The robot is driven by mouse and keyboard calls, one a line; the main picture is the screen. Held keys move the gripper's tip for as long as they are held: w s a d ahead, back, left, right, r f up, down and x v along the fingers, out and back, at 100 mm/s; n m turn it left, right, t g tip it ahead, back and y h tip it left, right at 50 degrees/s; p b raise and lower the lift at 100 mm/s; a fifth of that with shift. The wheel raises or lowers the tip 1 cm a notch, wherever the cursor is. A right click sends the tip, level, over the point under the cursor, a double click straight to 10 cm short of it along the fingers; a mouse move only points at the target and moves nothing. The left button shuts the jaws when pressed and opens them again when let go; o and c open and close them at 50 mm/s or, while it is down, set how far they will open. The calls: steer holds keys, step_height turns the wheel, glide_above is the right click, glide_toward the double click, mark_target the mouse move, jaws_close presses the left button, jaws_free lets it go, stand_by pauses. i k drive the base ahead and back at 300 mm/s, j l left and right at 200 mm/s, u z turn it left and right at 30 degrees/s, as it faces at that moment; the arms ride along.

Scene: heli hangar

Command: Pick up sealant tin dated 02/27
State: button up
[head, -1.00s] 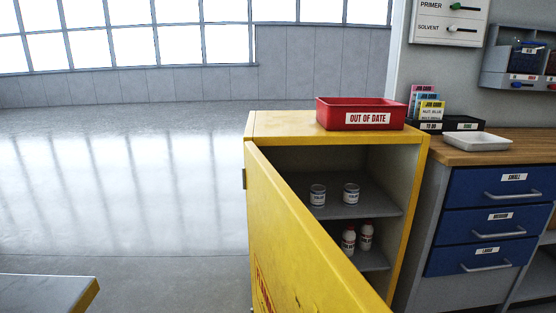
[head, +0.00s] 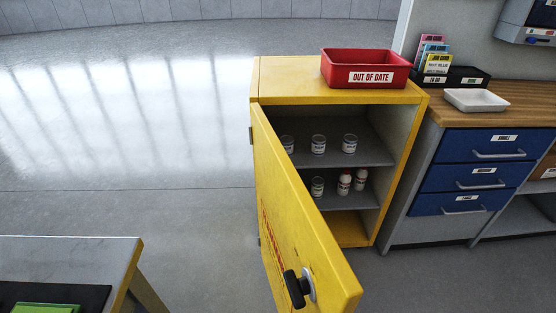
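The yellow cabinet (head: 257,83) stands open, its door (head: 285,205) swung toward me with a black handle (head: 295,288). On its upper shelf are white-labelled tins: a left one (head: 288,145) partly hidden by the door, a middle one (head: 318,144) and a right one (head: 349,144). On the lower shelf are another tin (head: 317,187) and two red-capped bottles (head: 344,184) (head: 360,180). The dates on the tins are too small to read, so I cannot tell which is 02/27. My gripper is not in view.
A red "OUT OF DATE" bin (head: 335,68) sits on the cabinet. To the right is a wooden-topped bench (head: 520,105) with blue drawers (head: 480,178) and a white tray (head: 476,100). A metal table (head: 80,252) is at lower left. The floor left of the cabinet is clear.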

mark_target(287, 141)
steer(key=i+l+u, duration=0.15)
steer(key=l, duration=0.2)
steer(key=i+l+u, duration=0.15)
steer(key=l, duration=0.25)
steer(key=i+l+u, duration=0.2)
steer(key=l, duration=0.25)
steer(key=i+l+u, duration=0.15)
steer(key=l, duration=0.3)
steer(key=i+l+u, duration=0.15)
steer(key=l, duration=0.3)
steer(key=i+l+u, duration=0.15)
steer(key=l, duration=0.35)
steer(key=i+l+u, duration=0.15)
steer(key=l, duration=0.35)
